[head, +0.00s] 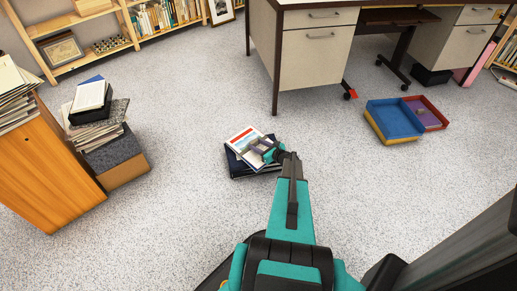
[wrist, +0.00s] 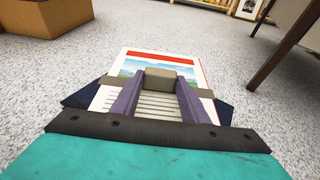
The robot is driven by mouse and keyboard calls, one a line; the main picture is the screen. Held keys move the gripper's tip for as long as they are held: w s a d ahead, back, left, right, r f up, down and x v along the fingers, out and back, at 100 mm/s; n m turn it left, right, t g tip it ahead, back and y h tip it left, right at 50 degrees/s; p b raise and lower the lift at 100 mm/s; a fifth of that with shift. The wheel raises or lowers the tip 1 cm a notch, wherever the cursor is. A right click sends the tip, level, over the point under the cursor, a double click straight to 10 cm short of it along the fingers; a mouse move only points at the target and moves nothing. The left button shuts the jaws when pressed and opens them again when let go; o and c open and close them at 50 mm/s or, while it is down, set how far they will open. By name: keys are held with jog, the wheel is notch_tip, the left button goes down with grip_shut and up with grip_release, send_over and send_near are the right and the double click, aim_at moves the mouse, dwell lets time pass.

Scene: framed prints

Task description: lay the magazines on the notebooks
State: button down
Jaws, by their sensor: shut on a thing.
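The magazines (head: 243,135) show as a white cover with a red band and a landscape picture. They lie over the dark navy notebooks (head: 236,169) on the floor, turned at an angle to them. In the wrist view the magazine cover (wrist: 137,68) fills the middle, and dark notebook corners (wrist: 75,99) stick out on both sides. My gripper (head: 260,148) is over the magazines, shut on them. Its purple fingers (wrist: 158,96) also show in the wrist view. The gripper hides the lower part of the cover, and I cannot tell how many magazines there are.
A wooden cabinet (head: 45,175) and a box with stacked books (head: 122,162) stand at the left. A desk (head: 315,60) stands behind. Blue and red trays (head: 395,118) lie at the right. The speckled floor around the notebooks is clear.

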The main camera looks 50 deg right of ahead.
jog(key=shift+f+b, duration=0.35)
jog(key=shift+f, duration=0.8)
jog(key=shift+f, duration=0.1)
jog(key=c, duration=1)
grip_release()
jog(key=shift+f, duration=0.1)
jog(key=shift+c, duration=0.2)
jog(key=shift+r, duration=0.2)
jog(key=shift+s+r, duration=0.2)
jog(key=shift+s, duration=0.4)
jog(key=p+v, duration=0.2)
jog(key=v, duration=0.8)
jog(key=shift+s, duration=0.35)
jog(key=shift+a, duration=0.15)
